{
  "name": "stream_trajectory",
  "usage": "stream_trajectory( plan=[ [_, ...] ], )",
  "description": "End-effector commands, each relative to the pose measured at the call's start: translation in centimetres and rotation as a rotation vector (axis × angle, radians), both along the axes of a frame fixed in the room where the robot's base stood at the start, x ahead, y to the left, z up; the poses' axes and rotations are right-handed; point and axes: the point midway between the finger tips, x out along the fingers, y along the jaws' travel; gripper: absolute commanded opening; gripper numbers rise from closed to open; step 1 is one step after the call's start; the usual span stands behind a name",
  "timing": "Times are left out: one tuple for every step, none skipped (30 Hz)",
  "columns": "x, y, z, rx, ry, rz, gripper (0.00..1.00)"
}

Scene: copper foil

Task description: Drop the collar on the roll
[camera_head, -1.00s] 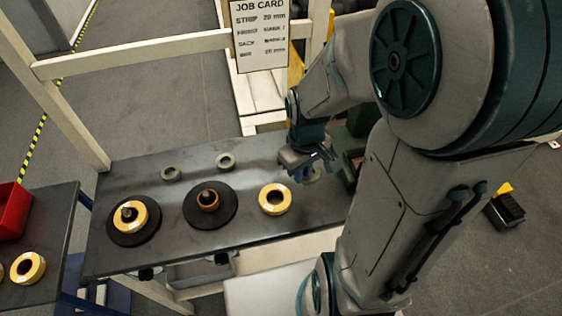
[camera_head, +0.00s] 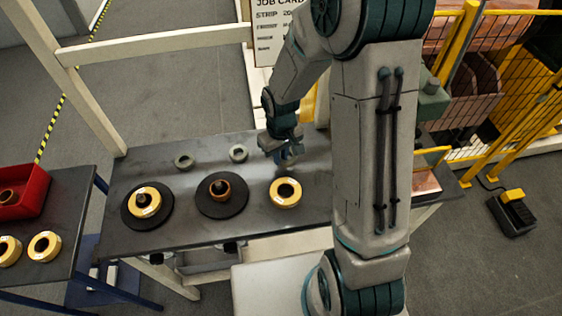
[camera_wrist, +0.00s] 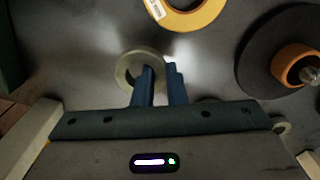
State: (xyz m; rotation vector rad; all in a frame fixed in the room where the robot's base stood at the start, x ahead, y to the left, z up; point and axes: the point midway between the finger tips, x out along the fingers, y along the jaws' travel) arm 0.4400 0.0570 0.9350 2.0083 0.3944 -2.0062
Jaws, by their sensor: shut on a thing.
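My gripper (camera_wrist: 160,68) is shut on the rim of a grey-green collar (camera_wrist: 128,72); one finger is inside its hole and the other outside. In the head view my gripper (camera_head: 286,160) is over the back of the bench, and the held collar is hard to make out there. A yellow roll (camera_head: 285,193) lies on the bench in front of it. An orange-brown roll (camera_head: 213,187) sits around a spindle on a middle black disc (camera_head: 221,208). Another yellow roll (camera_head: 154,205) sits on the left black disc (camera_head: 128,212), around its spindle.
Two more grey-green collars, one left (camera_head: 184,161) and one right (camera_head: 238,153), lie at the back of the bench (camera_head: 254,228). A side table (camera_head: 73,207) at left holds a red bin (camera_head: 25,195) and yellow rolls. A white frame post (camera_head: 75,85) rises at the bench's back left.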

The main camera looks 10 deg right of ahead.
Motion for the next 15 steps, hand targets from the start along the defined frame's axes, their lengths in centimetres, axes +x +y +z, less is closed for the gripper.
stream_trajectory(
  plan=[
    [0.0,0.0,-0.3,-0.001,0.002,0.000,0.00],
    [0.0,0.0,-0.6,-0.001,0.003,0.000,0.00],
    [0.0,0.0,-1.1,-0.001,0.004,-0.001,0.00],
    [-0.1,0.0,-1.5,-0.001,0.005,0.000,0.00],
    [-0.1,0.0,-1.9,-0.001,0.005,0.000,0.00],
    [-0.1,0.0,-2.4,-0.001,0.005,0.001,0.00],
    [-0.1,0.0,-2.7,-0.001,0.005,0.001,0.00],
    [-0.1,0.0,-3.1,-0.001,0.004,0.001,0.00],
    [-0.1,0.0,-3.4,-0.001,0.004,0.000,0.00],
    [0.0,0.0,-3.6,-0.001,0.003,0.000,0.00],
    [0.0,0.0,-3.7,-0.001,0.002,-0.001,0.00],
    [0.0,0.0,-3.9,0.000,0.001,-0.001,0.00],
    [0.0,0.0,-3.9,0.000,0.001,-0.001,0.00],
    [0.0,0.0,-3.9,0.000,0.000,-0.001,0.00],
    [0.0,0.0,-3.9,0.000,0.000,-0.001,0.00]
  ],
)
